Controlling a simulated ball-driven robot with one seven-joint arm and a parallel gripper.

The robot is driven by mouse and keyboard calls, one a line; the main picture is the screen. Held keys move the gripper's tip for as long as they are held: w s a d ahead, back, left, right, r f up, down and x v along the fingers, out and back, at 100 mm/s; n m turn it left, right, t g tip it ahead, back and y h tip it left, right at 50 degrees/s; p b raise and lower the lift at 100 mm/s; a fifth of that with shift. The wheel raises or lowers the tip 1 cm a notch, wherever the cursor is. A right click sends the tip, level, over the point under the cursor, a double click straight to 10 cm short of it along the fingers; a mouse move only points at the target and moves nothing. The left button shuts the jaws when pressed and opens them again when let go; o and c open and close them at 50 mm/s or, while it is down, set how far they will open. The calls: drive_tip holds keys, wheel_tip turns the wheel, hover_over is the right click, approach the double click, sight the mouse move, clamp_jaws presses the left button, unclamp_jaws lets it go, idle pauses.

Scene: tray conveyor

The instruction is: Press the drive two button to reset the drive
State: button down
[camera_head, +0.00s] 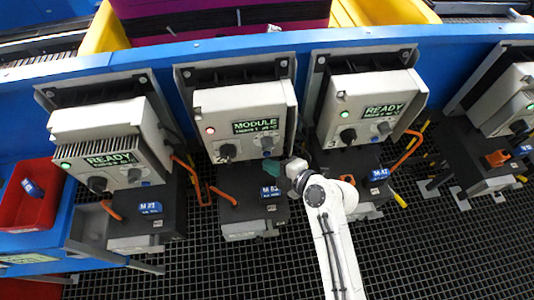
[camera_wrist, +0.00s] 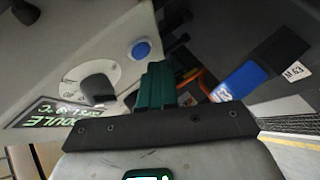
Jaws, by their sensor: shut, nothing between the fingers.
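The second drive unit from the left (camera_head: 216,104) has a red light (camera_head: 210,130) and a display (camera_head: 256,126) that begins with MODULE. Its blue round button (camera_head: 267,142) sits right of a black rotary knob (camera_head: 228,151). In the wrist view the blue button (camera_wrist: 141,50) is just above my gripper's fingertips, with the knob (camera_wrist: 98,88) to the left. My gripper (camera_head: 271,169) is shut and empty, just below the button in the head view. Its green fingers also show in the wrist view (camera_wrist: 155,84). I see no contact with the button, but the exact gap is unclear.
Drive units with green lights and READY displays stand left (camera_head: 95,122) and right (camera_head: 374,92). Dark motor boxes with orange cables sit below. A blue tag (camera_wrist: 238,82) is right of my fingers. A red bin (camera_head: 30,200) stands far left. Black grating lies below.

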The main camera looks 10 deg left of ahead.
drive_tip(key=shift+w+a+b, duration=0.2)
drive_tip(key=shift+w+b, duration=0.6)
drive_tip(key=shift+b, duration=0.25)
idle(0.6)
drive_tip(key=shift+s, duration=0.15)
drive_tip(key=shift+s+d, duration=0.25)
drive_tip(key=shift+s, duration=0.4)
drive_tip(key=shift+s+d, duration=0.25)
drive_tip(key=shift+s, duration=0.55)
drive_tip(key=shift+s+d, duration=0.2)
drive_tip(key=shift+s, duration=0.65)
drive_tip(key=shift+s+d, duration=0.25)
drive_tip(key=shift+s, duration=0.55)
drive_tip(key=s+d+r+m+g+h, duration=0.1)
drive_tip(key=s+d+m+h, duration=0.35)
drive_tip(key=d+m, duration=0.4)
drive_tip(key=s+d+r+m+h, duration=0.1)
drive_tip(key=s+d+m+h, duration=0.3)
drive_tip(key=d+m, duration=0.5)
drive_tip(key=s+d+r+m+g+h, duration=0.1)
drive_tip(key=s+d+r+m+h, duration=0.1)
drive_tip(key=s+d+m, duration=0.5)
drive_tip(key=s+d+f+m+g, duration=0.1)
drive_tip(key=s+d+f+g, duration=0.3)
drive_tip(key=s, duration=0.5)
wheel_tip(320, 180, down, 2)
drive_tip(key=shift+d+f, duration=0.2)
drive_tip(key=shift+d, duration=0.25)
